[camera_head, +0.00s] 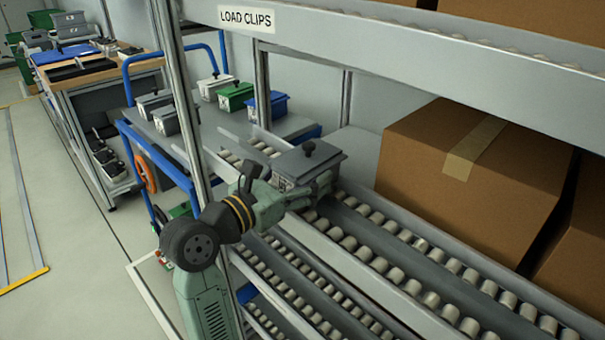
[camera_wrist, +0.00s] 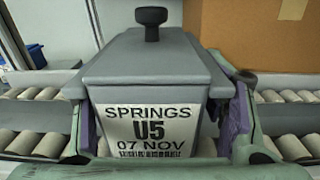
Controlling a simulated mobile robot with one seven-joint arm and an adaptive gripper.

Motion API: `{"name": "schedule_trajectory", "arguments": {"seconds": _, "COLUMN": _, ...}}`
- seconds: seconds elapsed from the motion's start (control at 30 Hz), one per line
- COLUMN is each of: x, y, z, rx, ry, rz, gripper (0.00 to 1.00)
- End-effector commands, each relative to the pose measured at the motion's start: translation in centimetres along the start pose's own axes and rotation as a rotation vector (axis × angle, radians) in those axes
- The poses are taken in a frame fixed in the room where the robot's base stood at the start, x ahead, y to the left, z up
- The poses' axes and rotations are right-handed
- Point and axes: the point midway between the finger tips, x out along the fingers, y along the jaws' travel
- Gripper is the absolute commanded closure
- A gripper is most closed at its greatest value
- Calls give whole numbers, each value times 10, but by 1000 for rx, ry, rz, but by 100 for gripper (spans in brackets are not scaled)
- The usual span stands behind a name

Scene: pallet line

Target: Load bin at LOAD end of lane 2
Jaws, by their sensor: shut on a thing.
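A grey lidded bin (camera_head: 307,160) with a black knob sits at a roller lane (camera_head: 365,225) of the rack, near the lane's left end. In the wrist view the bin (camera_wrist: 150,75) fills the middle, upright, with a label reading SPRINGS U5 07 NOV. My gripper (camera_head: 315,185) is shut on the bin, one finger at each side. It also shows in the wrist view (camera_wrist: 160,130). The bin's underside is hidden, so I cannot tell whether it touches the rollers. A sign (camera_head: 246,18) above reads LOAD CLIPS. No lane number is readable.
A blue-framed cart (camera_head: 195,135) at the rack's left end carries grey bins (camera_head: 165,120), a green bin (camera_head: 235,97), a white bin (camera_head: 215,87) and a blue bin (camera_head: 268,107). A large cardboard box (camera_head: 455,185) stands behind the lane. Rollers to the right are clear.

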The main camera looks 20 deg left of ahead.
Motion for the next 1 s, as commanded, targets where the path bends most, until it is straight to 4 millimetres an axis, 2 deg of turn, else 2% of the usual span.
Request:
{"name": "schedule_trajectory", "arguments": {"seconds": 0.53, "x": 0, "y": -1, "z": -6, "rx": 2, "ry": -3, "rz": 1, "gripper": 96}}
{"name": "schedule_trajectory", "arguments": {"seconds": 0.57, "x": 0, "y": 0, "z": -5, "rx": 2, "ry": -3, "rz": 1, "gripper": 33}}
{"name": "schedule_trajectory", "arguments": {"seconds": 0.87, "x": 0, "y": 0, "z": -6, "rx": 1, "ry": -1, "rz": 0, "gripper": 13}}
{"name": "schedule_trajectory", "arguments": {"seconds": 1.0, "x": 0, "y": 0, "z": -6, "rx": 0, "ry": -1, "rz": 0, "gripper": 11}}
